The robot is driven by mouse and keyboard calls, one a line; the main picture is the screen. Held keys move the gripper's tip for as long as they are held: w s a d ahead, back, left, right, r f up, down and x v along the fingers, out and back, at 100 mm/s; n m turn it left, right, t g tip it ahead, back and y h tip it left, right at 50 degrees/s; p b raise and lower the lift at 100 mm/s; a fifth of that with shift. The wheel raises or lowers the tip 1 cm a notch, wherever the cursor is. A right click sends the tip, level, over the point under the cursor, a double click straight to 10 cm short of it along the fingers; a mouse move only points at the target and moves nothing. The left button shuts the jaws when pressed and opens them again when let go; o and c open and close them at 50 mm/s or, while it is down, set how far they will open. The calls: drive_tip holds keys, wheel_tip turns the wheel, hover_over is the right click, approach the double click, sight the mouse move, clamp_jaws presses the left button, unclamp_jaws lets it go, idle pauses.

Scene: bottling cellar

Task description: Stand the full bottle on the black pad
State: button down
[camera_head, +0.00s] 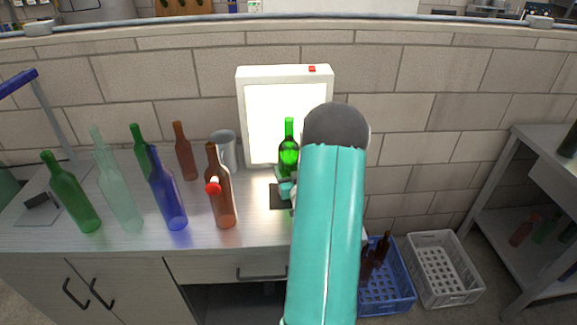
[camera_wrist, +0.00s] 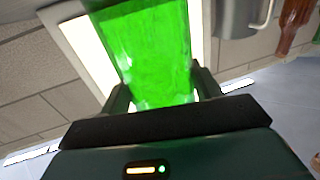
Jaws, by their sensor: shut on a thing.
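A bright green bottle (camera_head: 289,147) stands out upright against the lit panel in the head view. My gripper (camera_head: 286,185) is shut on it, low on its body. In the wrist view the green bottle (camera_wrist: 150,50) fills the space between the two dark fingers of my gripper (camera_wrist: 163,88). My arm and gripper hide part of the pad. The bottle's base is hidden, so I cannot tell whether it touches the pad.
A lit white panel (camera_head: 242,125) stands behind the bottle. A grey mug (camera_head: 229,148) stands left of the panel. Several bottles stand on the left, including a brown one (camera_head: 221,200) and a blue one (camera_head: 165,195). Blue (camera_head: 385,297) and white (camera_head: 443,270) crates sit at right.

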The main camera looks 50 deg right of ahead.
drive_tip(key=shift+w+r, duration=0.1)
drive_tip(key=shift+c, duration=1.5)
unclamp_jaws()
drive_tip(key=shift+f, duration=0.2)
drive_tip(key=shift+r, duration=0.1)
drive_tip(key=shift+s+a, duration=0.15)
drive_tip(key=shift+s, duration=0.05)
drive_tip(key=v, duration=1.1)
drive_tip(key=shift+s+a, duration=0.25)
drive_tip(key=shift+r, duration=0.1)
